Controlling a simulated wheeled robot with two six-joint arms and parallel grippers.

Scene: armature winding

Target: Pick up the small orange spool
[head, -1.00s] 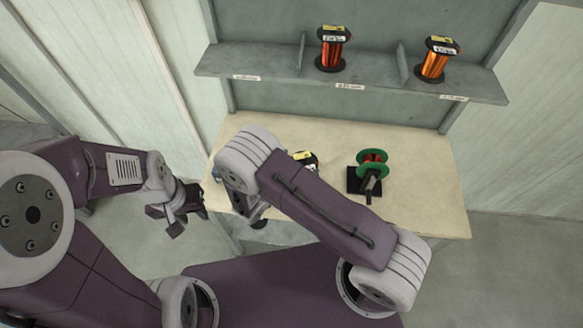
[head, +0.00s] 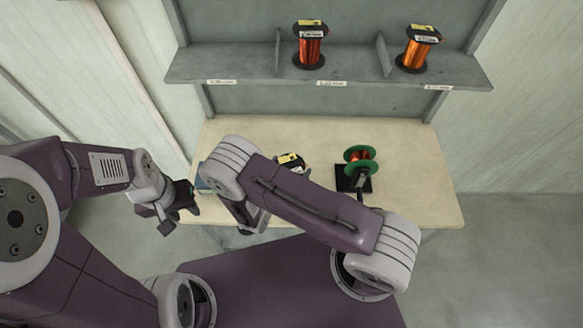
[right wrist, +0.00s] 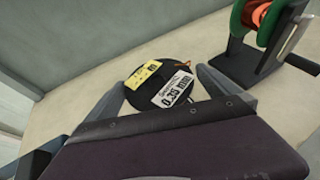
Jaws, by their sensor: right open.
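A spool (head: 291,162) with a black flange and a yellow label lies on the bench, partly hidden behind my right arm in the head view. In the right wrist view this spool (right wrist: 152,92) shows its flange top, yellow and white labels marked 0.35 mm, and a bit of orange at its edge; the rest is hidden. My right gripper (right wrist: 160,80) is open, with one finger on either side of the spool; I cannot tell whether they touch it. My left gripper (head: 180,207) hangs empty at the bench's left edge; its jaws are unclear.
A winder with a green-flanged spool (head: 361,160) and a crank stands to the right of the labelled spool. A red spool (head: 310,48) and an orange spool (head: 417,50) stand on the grey shelf (head: 345,80) behind. The bench's right part (head: 420,190) is clear.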

